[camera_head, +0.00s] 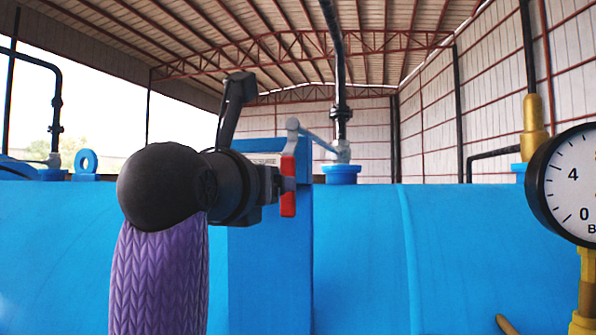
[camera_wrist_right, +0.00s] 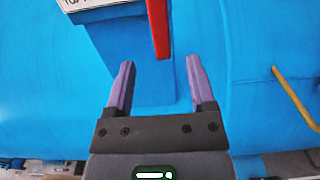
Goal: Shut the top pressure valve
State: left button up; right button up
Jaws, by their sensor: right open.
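The top pressure valve has a red handle (camera_head: 288,186) hanging down beside a grey pipe (camera_head: 318,138) on top of the blue autoclave (camera_head: 360,230). The red handle also shows in the right wrist view (camera_wrist_right: 158,28), with its lower end near the gap between my fingertips. My right gripper (camera_wrist_right: 160,68) is open and empty, with one purple-grey finger on each side of that gap. In the head view, the right gripper (camera_head: 284,184) is right at the handle, and my wrist hides part of this area. Contact cannot be told. My left gripper is not in view.
A pressure gauge (camera_head: 575,185) on yellow fittings stands at the right. A black vertical pipe (camera_head: 340,60) rises behind the valve. A blue lifting ring (camera_head: 87,161) is at the left. A yellow rod (camera_wrist_right: 295,97) shows right of my gripper.

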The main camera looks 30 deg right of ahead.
jog(key=p, duration=0.5)
send_over(288, 217)
jog(key=shift+w+r, duration=0.15)
jog(key=shift+r, duration=0.15)
jog(key=shift+w+d+f, duration=0.1)
jog(key=shift+w+d, duration=0.15)
jog(key=shift+d, duration=0.05)
jog(key=shift+s+a, duration=0.1)
jog(key=shift+a, duration=0.05)
jog(key=shift+f, duration=0.1)
grip_shut()
dwell(0.3)
